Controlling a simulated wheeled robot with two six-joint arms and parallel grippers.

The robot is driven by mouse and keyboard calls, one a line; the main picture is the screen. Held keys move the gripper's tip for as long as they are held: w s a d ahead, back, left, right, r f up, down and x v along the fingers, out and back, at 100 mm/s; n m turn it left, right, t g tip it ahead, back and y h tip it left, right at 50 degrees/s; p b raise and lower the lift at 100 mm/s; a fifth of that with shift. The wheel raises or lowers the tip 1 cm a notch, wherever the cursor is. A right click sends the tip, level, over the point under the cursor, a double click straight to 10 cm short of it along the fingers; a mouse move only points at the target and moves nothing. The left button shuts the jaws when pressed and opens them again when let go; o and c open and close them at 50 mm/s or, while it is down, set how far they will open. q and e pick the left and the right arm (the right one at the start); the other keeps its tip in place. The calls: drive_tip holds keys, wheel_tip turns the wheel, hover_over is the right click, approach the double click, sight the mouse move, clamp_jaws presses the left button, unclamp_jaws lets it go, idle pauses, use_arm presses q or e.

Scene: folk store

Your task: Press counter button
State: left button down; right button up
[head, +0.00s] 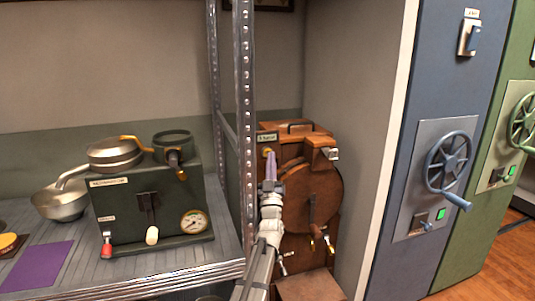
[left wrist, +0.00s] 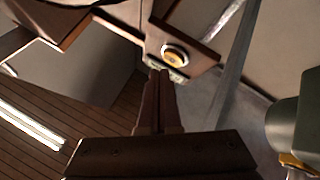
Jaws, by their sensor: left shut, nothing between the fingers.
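The button (head: 267,152) is a small yellow disc on the upper left front of a brown wooden machine (head: 312,200). A small label plate (head: 267,138) sits just above it. In the left wrist view the button (left wrist: 175,56) shows as an orange-yellow disc in a pale ring. My left gripper (head: 270,158) is shut and empty, with its fingers pointing up just below the button. In the left wrist view its fingertips (left wrist: 158,74) are close to the button; I cannot tell whether they touch. My right gripper is not in view.
A metal shelf post (head: 244,120) stands just left of my left arm. A dark green machine (head: 150,205) with a gauge and pans is on the shelf at left. The brown machine has a round disc and levers. Blue and green cabinets (head: 440,60) with handwheels stand at right.

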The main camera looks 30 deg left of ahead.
use_arm(q)
drive_tip(key=shift+w+a, duration=0.1)
idle(0.7)
drive_tip(key=shift+w+a, duration=0.2)
drive_tip(key=shift+a, duration=0.05)
drive_tip(key=shift+w+a, duration=0.3)
idle(0.9)
idle(0.4)
drive_tip(key=shift+s+d, duration=0.55)
drive_tip(key=shift+d, duration=0.05)
drive_tip(key=shift+s+d, duration=0.1)
drive_tip(key=s+d, duration=0.3)
drive_tip(key=shift+d, duration=0.35)
idle(0.8)
